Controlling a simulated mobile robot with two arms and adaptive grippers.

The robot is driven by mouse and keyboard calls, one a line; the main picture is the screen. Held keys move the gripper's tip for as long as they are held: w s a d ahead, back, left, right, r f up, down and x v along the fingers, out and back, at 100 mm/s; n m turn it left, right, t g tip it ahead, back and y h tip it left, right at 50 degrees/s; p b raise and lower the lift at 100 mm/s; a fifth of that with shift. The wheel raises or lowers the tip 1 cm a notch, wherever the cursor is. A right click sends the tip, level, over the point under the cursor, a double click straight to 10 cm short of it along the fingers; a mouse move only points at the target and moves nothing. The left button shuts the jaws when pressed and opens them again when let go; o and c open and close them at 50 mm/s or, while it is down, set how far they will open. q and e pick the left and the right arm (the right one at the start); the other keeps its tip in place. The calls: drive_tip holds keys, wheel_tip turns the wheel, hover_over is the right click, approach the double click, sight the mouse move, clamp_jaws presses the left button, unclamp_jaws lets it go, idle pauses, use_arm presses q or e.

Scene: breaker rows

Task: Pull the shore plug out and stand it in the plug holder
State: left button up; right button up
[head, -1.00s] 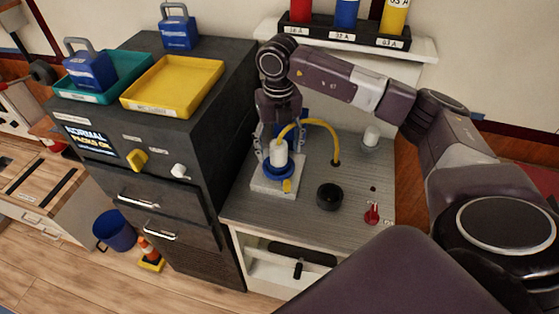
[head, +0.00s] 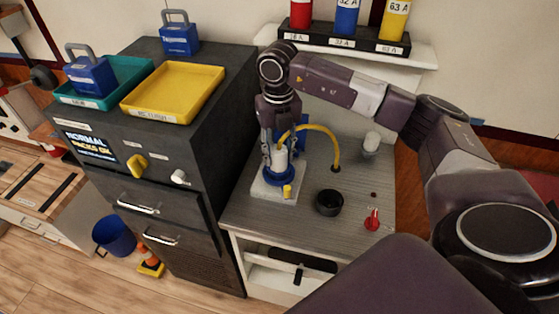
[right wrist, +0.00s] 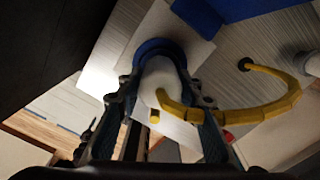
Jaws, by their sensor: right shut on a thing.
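The shore plug (head: 281,161) is white, with a yellow cable (head: 322,131) arching from its top to a hole in the counter. It stands upright in a blue ring socket (head: 279,178) on a pale square base (head: 266,191). My right gripper (head: 279,153) points down and is shut on the plug. In the right wrist view the fingers lie on both sides of the white plug (right wrist: 158,76), above the blue ring (right wrist: 157,46). A round black open cup (head: 329,203), which looks like the plug holder, stands empty right of the base. My left gripper is out of view.
A small yellow piece (head: 287,191) sits on the base's front. A red switch (head: 372,220) is at the counter's right front and a white cylinder (head: 371,142) at the back right. A dark cabinet (head: 215,130) rises close on the left.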

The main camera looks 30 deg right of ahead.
drive_tip(key=shift+r+p, duration=1.25)
drive_tip(key=shift+r, duration=0.95)
